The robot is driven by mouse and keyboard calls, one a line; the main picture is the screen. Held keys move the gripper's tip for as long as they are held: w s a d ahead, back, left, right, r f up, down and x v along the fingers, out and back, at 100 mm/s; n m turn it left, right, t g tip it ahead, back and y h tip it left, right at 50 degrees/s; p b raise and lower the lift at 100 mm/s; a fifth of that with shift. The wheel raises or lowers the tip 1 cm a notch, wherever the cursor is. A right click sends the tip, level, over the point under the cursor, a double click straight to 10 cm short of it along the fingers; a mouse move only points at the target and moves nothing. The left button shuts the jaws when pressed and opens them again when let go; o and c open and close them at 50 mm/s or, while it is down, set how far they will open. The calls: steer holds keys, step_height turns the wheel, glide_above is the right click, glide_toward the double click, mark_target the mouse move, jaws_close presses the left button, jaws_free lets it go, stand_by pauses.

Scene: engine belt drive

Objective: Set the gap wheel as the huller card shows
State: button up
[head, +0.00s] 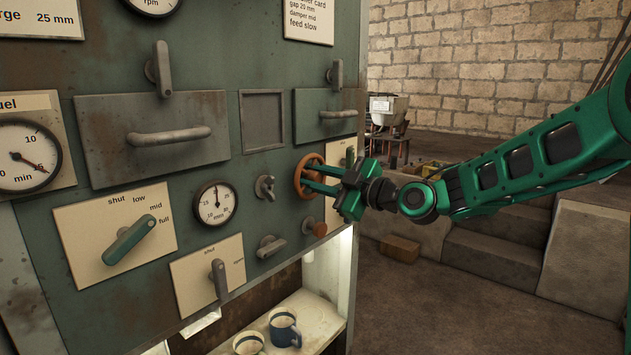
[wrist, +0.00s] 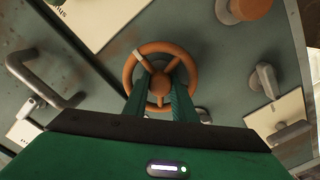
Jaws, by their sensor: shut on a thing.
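The gap wheel is an orange-brown handwheel (head: 303,177) on the right part of the green panel; it also shows in the wrist view (wrist: 184,57) with its spokes and hub. My gripper (head: 322,180) reaches it from the right and is shut on it, its two green fingers at the hub and spokes. The fingers show in the wrist view (wrist: 161,95).
A lever on a shut-low-mid-full plate (head: 131,240) and a lever on a shut-open plate (head: 219,280) are at the left. Small knobs (head: 265,188) sit close to the wheel. Mugs (head: 284,328) stand on a shelf below. Stone steps (head: 490,262) lie behind my arm.

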steer(key=shift+d+f, duration=0.1)
steer(key=shift+f, duration=0.2)
steer(key=o, duration=0.8)
steer(key=shift+c, duration=0.2)
steer(key=shift+r, duration=0.1)
steer(key=v, duration=1)
steer(key=shift+s+d, duration=0.2)
steer(key=shift+d, duration=0.1)
